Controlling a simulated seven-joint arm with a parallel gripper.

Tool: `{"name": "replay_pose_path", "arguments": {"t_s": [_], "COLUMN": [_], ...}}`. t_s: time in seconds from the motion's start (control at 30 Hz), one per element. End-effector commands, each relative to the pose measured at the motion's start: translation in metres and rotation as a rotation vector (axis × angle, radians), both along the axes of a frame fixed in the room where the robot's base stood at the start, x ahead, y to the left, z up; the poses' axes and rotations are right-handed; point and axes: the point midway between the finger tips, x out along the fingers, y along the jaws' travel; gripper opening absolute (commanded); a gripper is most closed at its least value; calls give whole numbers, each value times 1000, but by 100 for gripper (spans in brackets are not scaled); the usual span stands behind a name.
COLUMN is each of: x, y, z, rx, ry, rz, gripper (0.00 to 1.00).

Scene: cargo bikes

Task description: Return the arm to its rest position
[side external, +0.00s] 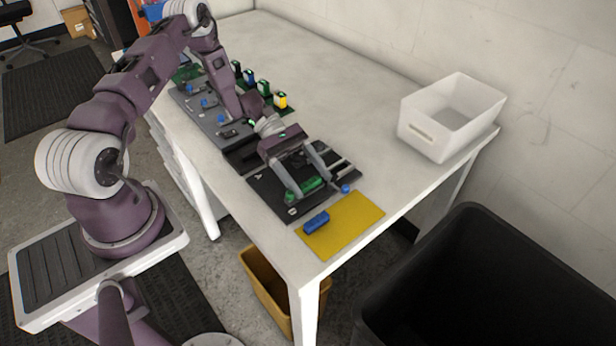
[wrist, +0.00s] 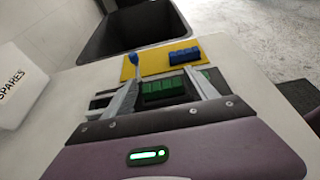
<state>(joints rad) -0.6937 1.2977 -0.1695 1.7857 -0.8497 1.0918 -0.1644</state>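My gripper (side external: 314,187) is at the near end of the white table, low over a black panel (side external: 266,187). Its two fingers are spread apart. They also show in the wrist view (wrist: 162,78), on either side of a green ribbed block (wrist: 163,88). The green block (side external: 311,184) sits at the black panel, and a gap shows between it and the left finger in the wrist view. Whether the right finger touches it I cannot tell. My arm is stretched out along the table.
A yellow mat (side external: 342,226) with a blue block (side external: 316,222) lies at the table's near corner. A blue knob (side external: 345,188) stands beside the panel. Several coloured pieces stand behind a grey panel (side external: 205,115). A white bin (side external: 431,138) is at right; a dark bin (side external: 440,290) is below.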

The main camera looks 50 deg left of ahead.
Motion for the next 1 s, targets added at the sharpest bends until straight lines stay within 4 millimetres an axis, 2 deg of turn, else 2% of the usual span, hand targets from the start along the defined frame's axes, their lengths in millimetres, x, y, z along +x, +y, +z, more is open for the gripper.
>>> {"name": "replay_pose_path", "arguments": {"t_s": [0.13,0.4,0.47,0.53,0.57,0.67,0.7,0.77,0.9,1.0], "x": [-1,0,0,0,0,-6,-12,-24,-67,-107], "y": [12,59,63,63,60,45,37,24,-5,-20], "z": [3,23,27,41,51,100,122,154,220,256], "rx": [5,3,7,41,70,218,290,398,649,826], "ry": [0,0,-3,-28,-48,-155,-211,-299,-530,-715], "rz": [0,1,-5,-42,-73,-229,-304,-417,-670,-833], "gripper": [79,79,79,79,79,79,79,79,79,79]}}
